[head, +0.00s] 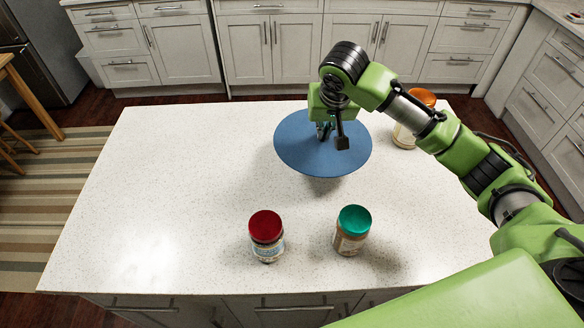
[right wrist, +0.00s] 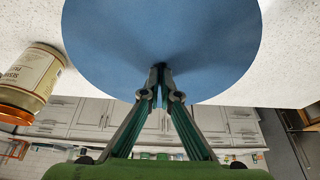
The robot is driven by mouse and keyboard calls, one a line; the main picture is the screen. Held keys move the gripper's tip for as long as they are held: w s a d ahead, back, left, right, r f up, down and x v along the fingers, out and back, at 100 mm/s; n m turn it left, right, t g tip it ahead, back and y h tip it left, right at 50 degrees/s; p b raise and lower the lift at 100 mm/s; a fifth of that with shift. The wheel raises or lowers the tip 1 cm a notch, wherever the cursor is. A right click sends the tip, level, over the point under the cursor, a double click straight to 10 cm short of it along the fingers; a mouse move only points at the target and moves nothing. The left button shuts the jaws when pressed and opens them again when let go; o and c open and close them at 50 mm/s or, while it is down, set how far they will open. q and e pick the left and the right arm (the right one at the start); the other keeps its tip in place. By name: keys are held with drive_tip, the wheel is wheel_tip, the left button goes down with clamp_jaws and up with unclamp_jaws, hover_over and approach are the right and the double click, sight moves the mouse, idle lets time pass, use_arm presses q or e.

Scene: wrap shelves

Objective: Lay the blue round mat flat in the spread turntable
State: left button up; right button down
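The blue round mat (head: 300,155) looks flat and level over the back middle of the white counter, with a faint shadow at its near edge. It also fills the top of the right wrist view (right wrist: 110,45). My right gripper (head: 324,130) reaches down onto the mat. In the right wrist view its fingertips (right wrist: 160,70) come together on the mat, with dark shading around them, and look shut on it. No turntable shows; I cannot tell whether one is under the mat. My left gripper is not in view.
On the counter (head: 160,200) stand a red-lidded jar (head: 266,236) and a green-lidded jar (head: 353,230) in front. An orange-lidded jar (head: 404,135) stands right of the mat, partly behind my arm; it also shows in the right wrist view (right wrist: 30,80). The counter's left side is clear.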

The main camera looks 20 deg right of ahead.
sight(325, 142)
drive_tip(key=f, duration=0.2)
drive_tip(key=f+p, duration=0.1)
drive_tip(key=f, duration=0.3)
drive_tip(key=shift+w+d, duration=0.3)
drive_tip(key=shift+d, duration=0.05)
drive_tip(key=shift+f+p, duration=0.6)
drive_tip(key=shift+f, duration=1.55)
drive_tip(key=shift+f, duration=0.15)
drive_tip(key=c, duration=2.3)
unclamp_jaws()
